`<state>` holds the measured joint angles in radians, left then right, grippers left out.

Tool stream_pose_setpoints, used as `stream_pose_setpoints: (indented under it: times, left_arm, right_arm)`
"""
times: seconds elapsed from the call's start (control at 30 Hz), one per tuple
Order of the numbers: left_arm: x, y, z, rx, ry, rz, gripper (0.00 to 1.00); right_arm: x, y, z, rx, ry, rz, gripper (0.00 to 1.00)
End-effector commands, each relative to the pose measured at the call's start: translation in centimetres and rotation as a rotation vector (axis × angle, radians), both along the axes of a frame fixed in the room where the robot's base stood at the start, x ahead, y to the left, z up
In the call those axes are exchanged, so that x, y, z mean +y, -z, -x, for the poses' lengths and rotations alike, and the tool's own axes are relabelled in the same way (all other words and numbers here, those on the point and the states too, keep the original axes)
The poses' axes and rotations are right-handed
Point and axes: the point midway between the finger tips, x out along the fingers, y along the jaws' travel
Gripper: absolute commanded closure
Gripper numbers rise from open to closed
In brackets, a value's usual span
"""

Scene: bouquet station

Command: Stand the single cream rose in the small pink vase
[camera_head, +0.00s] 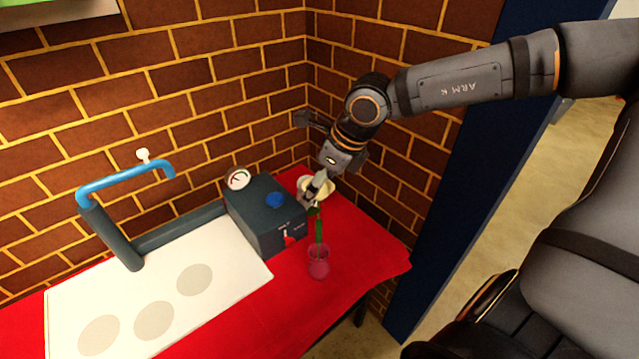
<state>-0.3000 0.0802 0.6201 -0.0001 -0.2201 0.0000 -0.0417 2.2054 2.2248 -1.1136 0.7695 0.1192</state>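The cream rose (323,188) is upright at the right end of the red-covered table, its bloom partly hidden by my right gripper. Its green stem (319,232) points down, with the lower end at the mouth of the small pink vase (318,266). The vase is see-through and stands upright; how deep the stem sits in it is hard to tell. My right gripper (313,196) reaches down from above and appears shut on the rose just by the bloom. Its fingertips are small and partly hidden. My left gripper is not in view.
A dark grey box (262,222) with a blue knob and a gauge (238,178) stands left of the vase. A pale container (303,184) is partly hidden behind the gripper. A white board (235,262) with grey circles and a blue-handled lever (125,180) are left. Brick walls stand close behind.

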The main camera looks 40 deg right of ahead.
Motion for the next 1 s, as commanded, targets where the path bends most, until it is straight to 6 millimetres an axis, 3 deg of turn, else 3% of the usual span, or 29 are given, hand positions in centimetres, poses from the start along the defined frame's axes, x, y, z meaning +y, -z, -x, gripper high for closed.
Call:
stream_pose_setpoints:
  times: [0.17, 0.6, 1.0]
  left_arm:
    - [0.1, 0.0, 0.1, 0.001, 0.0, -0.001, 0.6]
    - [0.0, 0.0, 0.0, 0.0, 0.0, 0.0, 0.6]
    - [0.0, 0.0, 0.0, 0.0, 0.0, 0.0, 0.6]
  right_arm:
    - [0.0, -0.5, 0.0, -0.002, 0.0, 0.002, 0.21]
    - [-0.1, -8.9, 0.0, -0.001, 0.002, 0.003, 0.21]
    - [0.0, -10.0, 0.0, 0.0, 0.0, -0.001, 0.21]
